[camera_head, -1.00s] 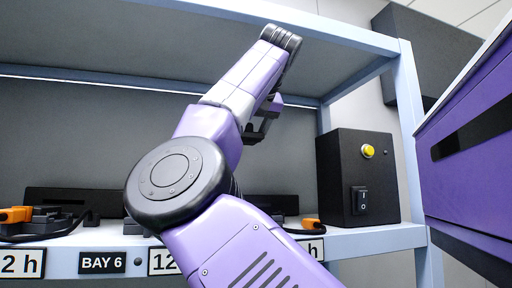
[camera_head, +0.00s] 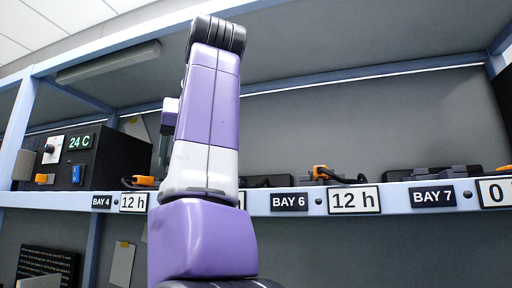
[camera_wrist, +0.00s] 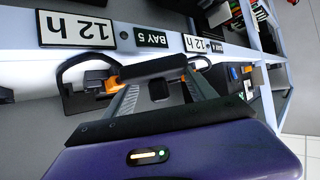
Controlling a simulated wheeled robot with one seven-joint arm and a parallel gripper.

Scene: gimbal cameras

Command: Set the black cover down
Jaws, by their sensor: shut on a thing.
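In the wrist view, my gripper (camera_wrist: 158,80) has its two grey ribbed fingers on either side of a dark bar-shaped piece, which appears to be the black cover (camera_wrist: 152,68). The fingers are shut on it. It is close to the shelf edge by the upside-down BAY 5 label (camera_wrist: 151,38); I cannot tell whether it touches anything below. In the head view, my raised arm hides the cover and most of the gripper; only a grey finger part (camera_head: 163,150) shows left of the arm.
A shelf rail (camera_head: 270,204) carries bay labels and 12 h cards. Dark devices with orange plugs (camera_head: 321,172) and cables stand along the shelf. A black control box (camera_head: 100,157) reading 24 C stands at the left. An upper shelf (camera_head: 330,50) hangs overhead.

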